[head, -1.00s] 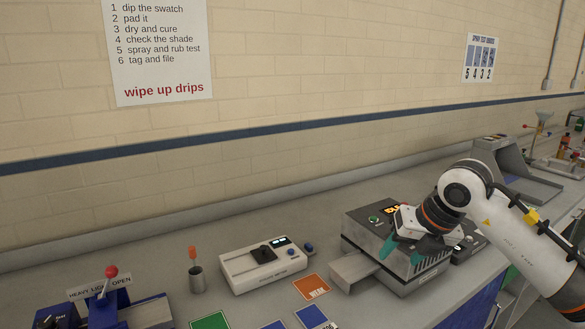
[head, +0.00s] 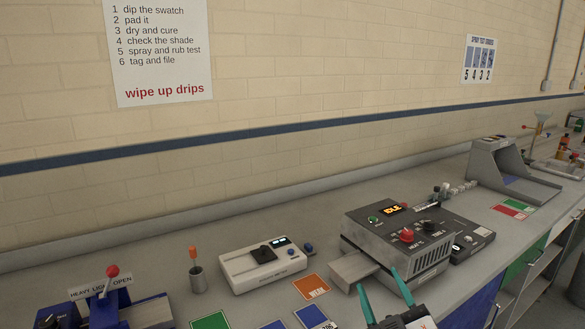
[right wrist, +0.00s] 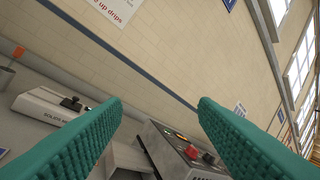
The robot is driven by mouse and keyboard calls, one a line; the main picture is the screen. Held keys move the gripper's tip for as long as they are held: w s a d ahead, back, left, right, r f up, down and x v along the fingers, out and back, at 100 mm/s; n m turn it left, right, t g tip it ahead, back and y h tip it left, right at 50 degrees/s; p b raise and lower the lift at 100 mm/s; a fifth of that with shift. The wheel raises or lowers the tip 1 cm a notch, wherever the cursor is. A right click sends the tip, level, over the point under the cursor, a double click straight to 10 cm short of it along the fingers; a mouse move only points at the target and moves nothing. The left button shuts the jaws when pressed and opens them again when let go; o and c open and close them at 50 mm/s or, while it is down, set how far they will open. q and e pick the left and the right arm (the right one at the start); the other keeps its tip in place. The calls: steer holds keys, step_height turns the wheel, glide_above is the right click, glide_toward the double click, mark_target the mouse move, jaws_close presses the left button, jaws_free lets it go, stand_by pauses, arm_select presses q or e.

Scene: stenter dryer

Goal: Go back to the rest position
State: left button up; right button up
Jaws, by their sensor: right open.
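My right gripper (head: 387,293) is at the bottom of the head view, its two teal fingers apart with nothing between them. It stands in front of the grey dryer box (head: 398,243), apart from it as far as I can tell. The dryer has a display reading IDLE, a green button, a red knob and a dark knob. In the right wrist view both teal fingers of the gripper (right wrist: 160,105) are spread wide, with the wall behind them and the dryer (right wrist: 170,150) below. My left gripper is not in view.
A white meter box (head: 262,266) and a cup (head: 197,280) with an orange-handled tool stand left of the dryer. A red-knobbed lever device (head: 112,285) is at the lower left. Coloured cards, including an orange one (head: 311,287), lie at the front. A grey booth (head: 512,170) stands farther right.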

steer(key=s+d+f+m+g+h, duration=0.2)
steer(key=s+d+f+m+g, duration=0.15)
steer(key=f, duration=0.45)
steer(key=s+d+f+m+g+h, duration=0.2)
steer(key=s+f+g, duration=0.3)
steer(key=f, duration=0.4)
steer(key=s+f+m+g+y, duration=0.1)
steer(key=s+f+g, duration=0.35)
steer(key=s, duration=0.45)
steer(key=s+f+g, duration=0.4)
steer(key=s+f, duration=0.1)
steer(key=s, duration=0.4)
step_height(320, 180, down, 25)
steer(key=g, duration=0.2)
steer(key=s+d+f, duration=0.2)
steer(key=s+f, duration=1.5)
steer(key=shift+d+f+g, duration=0.2)
steer(key=shift+f+g, duration=0.1)
steer(key=shift+g, duration=0.1)
